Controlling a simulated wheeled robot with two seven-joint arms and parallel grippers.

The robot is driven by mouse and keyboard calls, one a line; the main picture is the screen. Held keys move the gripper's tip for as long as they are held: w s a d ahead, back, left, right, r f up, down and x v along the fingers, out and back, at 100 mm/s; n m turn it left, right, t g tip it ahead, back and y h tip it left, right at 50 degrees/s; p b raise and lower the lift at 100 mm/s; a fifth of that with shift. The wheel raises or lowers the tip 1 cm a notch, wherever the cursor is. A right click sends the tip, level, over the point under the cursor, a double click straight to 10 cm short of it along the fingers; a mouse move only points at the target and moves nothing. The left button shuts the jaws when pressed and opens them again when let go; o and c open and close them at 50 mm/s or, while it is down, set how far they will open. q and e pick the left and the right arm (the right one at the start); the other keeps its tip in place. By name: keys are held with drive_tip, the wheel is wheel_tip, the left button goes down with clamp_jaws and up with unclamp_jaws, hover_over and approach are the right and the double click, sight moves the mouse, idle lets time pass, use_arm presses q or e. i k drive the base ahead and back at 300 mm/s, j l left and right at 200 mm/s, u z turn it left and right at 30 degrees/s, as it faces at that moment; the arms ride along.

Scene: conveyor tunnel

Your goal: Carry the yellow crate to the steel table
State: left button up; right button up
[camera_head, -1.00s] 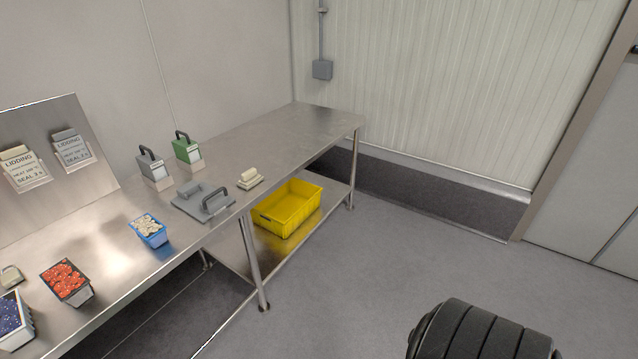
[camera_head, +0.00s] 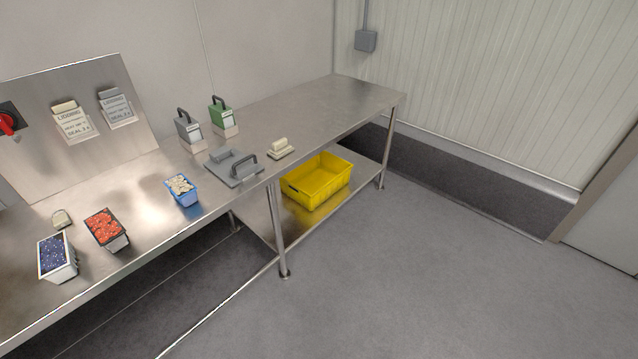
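The yellow crate (camera_head: 326,186) sits upright on the lower shelf (camera_head: 301,221) of the steel table, under the table top. It looks empty, and its open top faces up. The steel table (camera_head: 330,108) runs along the back wall, and its top is bare at the far right end. Neither of my grippers shows in this view.
On the table top stand a green-labelled holder (camera_head: 221,118), a grey holder (camera_head: 188,130), a grey plate with handles (camera_head: 235,168), a cream block (camera_head: 280,149), and tubs of blue (camera_head: 58,258), red (camera_head: 106,230) and pale (camera_head: 181,190) items. The grey floor (camera_head: 420,270) in front is clear.

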sight(317, 110)
drive_tip(key=i+l+u, duration=0.15)
drive_tip(key=l, duration=0.2)
drive_tip(key=i+l+u, duration=0.15)
drive_tip(key=i+l, duration=0.15)
drive_tip(key=i+l+u, duration=0.1)
drive_tip(key=l, duration=0.35)
drive_tip(key=i+l+u, duration=0.15)
drive_tip(key=l, duration=0.3)
drive_tip(key=i+l+u, duration=0.15)
drive_tip(key=l, duration=0.25)
drive_tip(key=i+l+u, duration=0.15)
drive_tip(key=l, duration=0.3)
drive_tip(key=i+l+u, duration=0.15)
drive_tip(key=l, duration=0.3)
